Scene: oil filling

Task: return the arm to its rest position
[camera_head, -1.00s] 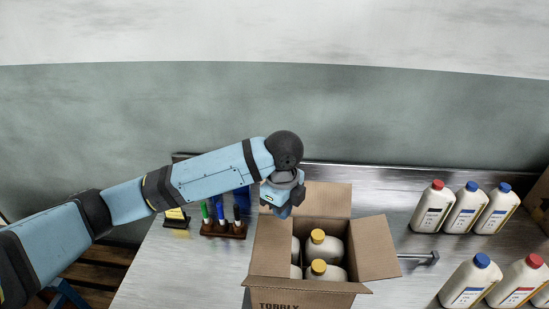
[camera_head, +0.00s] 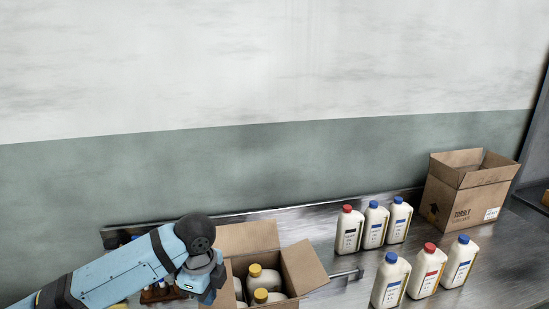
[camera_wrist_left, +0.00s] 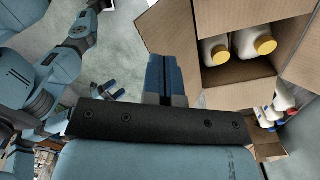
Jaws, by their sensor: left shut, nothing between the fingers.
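My left arm comes in from the lower left in the head view, with its wrist bent down at the left side of an open cardboard box. My left gripper shows in the left wrist view (camera_wrist_left: 164,75), with its two blue fingers together and nothing between them. The open box (camera_head: 250,238) holds white bottles with yellow caps (camera_head: 255,271).
White bottles with red and blue caps (camera_head: 374,226) stand in two rows on the metal table (camera_head: 320,215). A second open box (camera_head: 480,203) stands at the back right. A dark wooden rack (camera_head: 160,294) is partly hidden behind my arm.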

